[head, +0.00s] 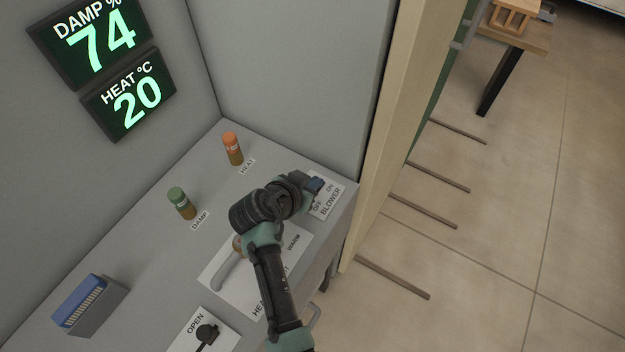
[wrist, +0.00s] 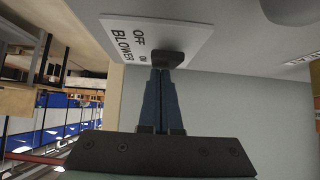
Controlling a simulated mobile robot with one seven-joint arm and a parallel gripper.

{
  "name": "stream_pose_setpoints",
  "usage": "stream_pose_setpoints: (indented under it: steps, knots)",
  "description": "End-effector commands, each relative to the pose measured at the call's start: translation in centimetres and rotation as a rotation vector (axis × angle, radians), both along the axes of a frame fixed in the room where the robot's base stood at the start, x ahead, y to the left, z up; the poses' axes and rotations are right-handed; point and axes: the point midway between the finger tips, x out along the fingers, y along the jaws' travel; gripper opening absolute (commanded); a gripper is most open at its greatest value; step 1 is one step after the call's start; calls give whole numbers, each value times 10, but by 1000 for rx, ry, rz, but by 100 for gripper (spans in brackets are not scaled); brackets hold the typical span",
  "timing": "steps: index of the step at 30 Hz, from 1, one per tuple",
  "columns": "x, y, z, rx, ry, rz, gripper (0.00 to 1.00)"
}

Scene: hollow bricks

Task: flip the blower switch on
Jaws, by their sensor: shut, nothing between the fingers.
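The blower switch plate (head: 328,200) is white, marked OFF, ON and BLOWER, and lies at the right end of the grey console top. In the wrist view the plate (wrist: 185,36) carries a black switch (wrist: 168,58). My gripper (head: 316,186) is over the plate in the head view and hides the switch there. In the wrist view my gripper (wrist: 162,72) has its blue fingers together and empty, with their tips at the switch. I cannot tell whether they touch it or which way the switch is set.
An orange HEAT post (head: 232,148) and a green DAMP post (head: 181,202) stand on the console (head: 150,245). A lever on a white plate (head: 215,275) lies under my arm. Displays read damp 74 (head: 92,40) and heat 20 (head: 130,95). A cream post (head: 395,120) stands right.

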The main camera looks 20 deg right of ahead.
Motion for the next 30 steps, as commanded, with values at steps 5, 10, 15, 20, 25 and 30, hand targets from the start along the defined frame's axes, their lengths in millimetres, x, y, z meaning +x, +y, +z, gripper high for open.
stream_pose_setpoints:
  steps: [5,10,15,20,25,30]
  knots:
    - [4,-5,1,0,-2,-1,0]
    - [9,-11,2,0,-2,-1,0]
    - [10,-12,3,0,-1,-1,0]
    - [10,-12,3,0,-1,-1,0]
    - [12,-17,16,0,-3,-1,0]
    - [18,-30,51,0,-5,-2,0]
